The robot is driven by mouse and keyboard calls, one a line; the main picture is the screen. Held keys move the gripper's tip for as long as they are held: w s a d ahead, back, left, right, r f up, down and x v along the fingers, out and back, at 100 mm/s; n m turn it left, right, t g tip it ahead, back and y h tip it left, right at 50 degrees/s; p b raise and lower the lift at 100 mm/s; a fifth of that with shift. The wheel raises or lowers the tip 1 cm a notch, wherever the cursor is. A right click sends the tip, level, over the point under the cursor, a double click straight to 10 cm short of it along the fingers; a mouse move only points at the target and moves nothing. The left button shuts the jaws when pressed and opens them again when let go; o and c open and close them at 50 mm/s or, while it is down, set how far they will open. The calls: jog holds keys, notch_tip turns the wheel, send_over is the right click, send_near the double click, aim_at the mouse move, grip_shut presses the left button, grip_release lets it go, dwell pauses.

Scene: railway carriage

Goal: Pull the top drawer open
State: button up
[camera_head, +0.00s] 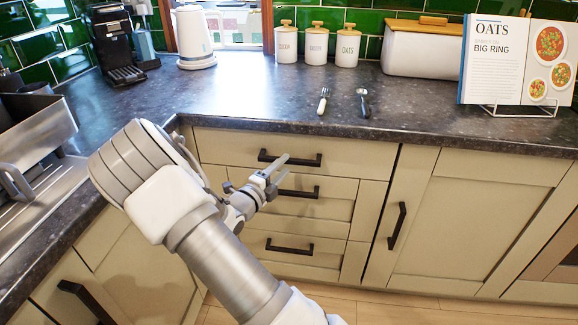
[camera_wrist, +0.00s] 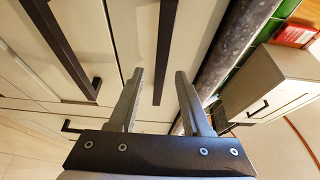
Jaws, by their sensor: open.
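The top drawer (camera_head: 350,153) is shut, its cream front flush under the worktop. Its black bar handle (camera_head: 309,161) runs across the front, and my gripper (camera_head: 281,167) is at the handle's left half, hiding part of it. In the wrist view my gripper (camera_wrist: 158,73) is open, with one finger on each side of the line of a dark bar, which looks like the top drawer handle (camera_wrist: 165,45). The fingers appear apart from the bar; I cannot tell whether the tips reach past it. Another dark handle (camera_wrist: 62,45) lies left of the fingers.
Below are a middle drawer handle (camera_head: 305,193) and a bottom drawer handle (camera_head: 290,246), with a cupboard door (camera_head: 470,220) to the right. The dark worktop (camera_head: 430,120) overhangs above, holding a fork (camera_head: 323,101) and a spoon (camera_head: 363,103). Floor before the drawers looks clear.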

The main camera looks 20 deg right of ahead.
aim_at(287, 163)
jog(key=shift+b+x, duration=0.35)
jog(key=shift+x, duration=1.5)
grip_shut()
